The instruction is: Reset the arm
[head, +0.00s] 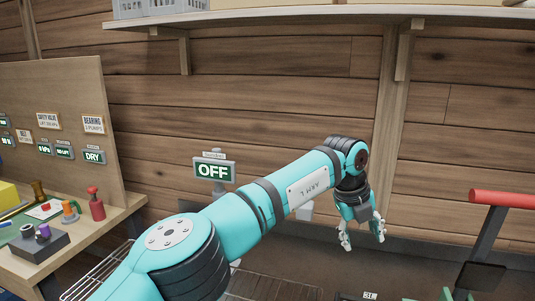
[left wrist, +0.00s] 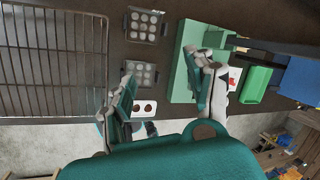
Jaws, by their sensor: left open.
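My left arm (head: 235,218), teal with black joints, reaches from the bottom left across the head view. Its left gripper (head: 362,241) hangs fingers down at the right of centre, in front of the wooden wall. The two fingers are spread apart with nothing seen between them. In the left wrist view the left gripper (left wrist: 165,72) is also open, above a dark surface. My right gripper is in neither view.
A workbench (head: 130,205) with small tools and a panel of labels stands at the left. An OFF sign (head: 213,171) is behind my arm. A shelf (head: 300,17) runs above. A red bar (head: 500,199) on a dark post stands at the right. The wrist view shows a wire rack (left wrist: 50,60) and green tray (left wrist: 257,82).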

